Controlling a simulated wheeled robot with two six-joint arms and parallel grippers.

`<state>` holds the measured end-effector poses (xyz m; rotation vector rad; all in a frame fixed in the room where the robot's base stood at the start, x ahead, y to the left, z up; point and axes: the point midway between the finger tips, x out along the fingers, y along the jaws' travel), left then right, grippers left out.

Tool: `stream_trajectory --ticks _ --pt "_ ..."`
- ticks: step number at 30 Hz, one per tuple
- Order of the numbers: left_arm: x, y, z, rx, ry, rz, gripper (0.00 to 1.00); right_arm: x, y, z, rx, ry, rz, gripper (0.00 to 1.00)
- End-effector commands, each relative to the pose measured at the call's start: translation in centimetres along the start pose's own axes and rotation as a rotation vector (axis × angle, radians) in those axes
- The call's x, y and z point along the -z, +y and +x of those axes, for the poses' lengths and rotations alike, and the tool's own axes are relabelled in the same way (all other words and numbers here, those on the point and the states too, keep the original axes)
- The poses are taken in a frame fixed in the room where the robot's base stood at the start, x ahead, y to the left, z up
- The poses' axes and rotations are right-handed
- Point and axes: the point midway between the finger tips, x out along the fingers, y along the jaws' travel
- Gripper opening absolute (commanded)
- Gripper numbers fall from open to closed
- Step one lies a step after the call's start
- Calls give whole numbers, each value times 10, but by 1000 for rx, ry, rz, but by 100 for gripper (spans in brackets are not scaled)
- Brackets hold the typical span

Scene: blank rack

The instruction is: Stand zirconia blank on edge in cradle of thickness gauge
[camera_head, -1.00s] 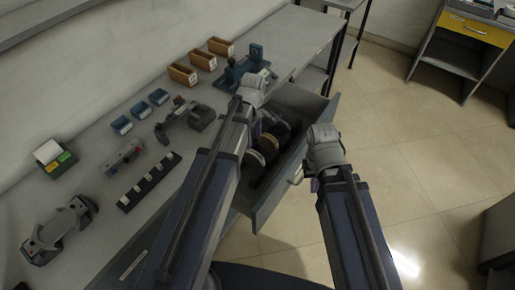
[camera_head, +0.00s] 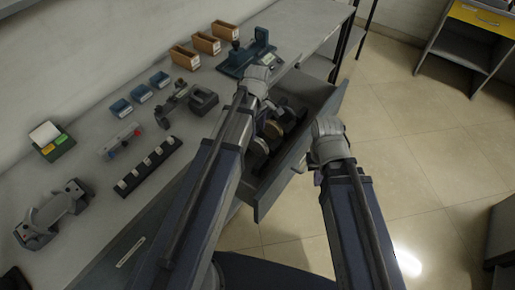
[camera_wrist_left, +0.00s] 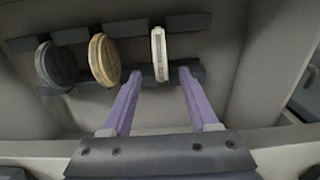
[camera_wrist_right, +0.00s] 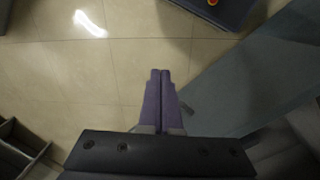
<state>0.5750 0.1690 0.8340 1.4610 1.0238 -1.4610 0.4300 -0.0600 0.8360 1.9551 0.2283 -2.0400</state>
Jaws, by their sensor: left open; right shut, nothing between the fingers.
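A white disc, which looks like the zirconia blank (camera_wrist_left: 160,55), stands on edge in a slotted rack in the open drawer, at the right end of a row with a tan disc (camera_wrist_left: 104,60) and a dark grey disc (camera_wrist_left: 56,65). My left gripper (camera_wrist_left: 159,75) is open above the drawer. In the left wrist view its two fingertips lie either side of the white disc's lower edge; I cannot tell the depth gap. My right gripper (camera_wrist_right: 160,76) is shut and empty over the floor, outside the drawer. A teal device (camera_head: 248,58) on the bench may be the thickness gauge.
The open drawer (camera_head: 262,208) juts out from the bench. On the bench are brown bins (camera_head: 184,58), blue bins (camera_head: 121,109), a dark slotted strip (camera_head: 147,166), a grey device (camera_head: 203,100) and a grey cradle-like stand (camera_head: 50,214). The floor (camera_head: 430,160) at right is clear.

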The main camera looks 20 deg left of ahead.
Motion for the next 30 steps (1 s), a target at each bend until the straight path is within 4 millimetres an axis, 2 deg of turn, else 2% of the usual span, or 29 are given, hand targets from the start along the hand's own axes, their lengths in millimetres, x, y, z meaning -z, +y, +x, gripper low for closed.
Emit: stream_trajectory --ticks 1,7,17,30 --pt "0 0 12 0 0 0 60 1 -1 12 0 0 0 0" --pt "0 0 36 0 0 0 60 2 -3 36 0 0 0 0" --pt "0 -1 38 0 0 0 60 2 -4 38 0 0 0 0" --pt "0 -1 38 0 0 0 10 2 -4 38 0 0 0 0"
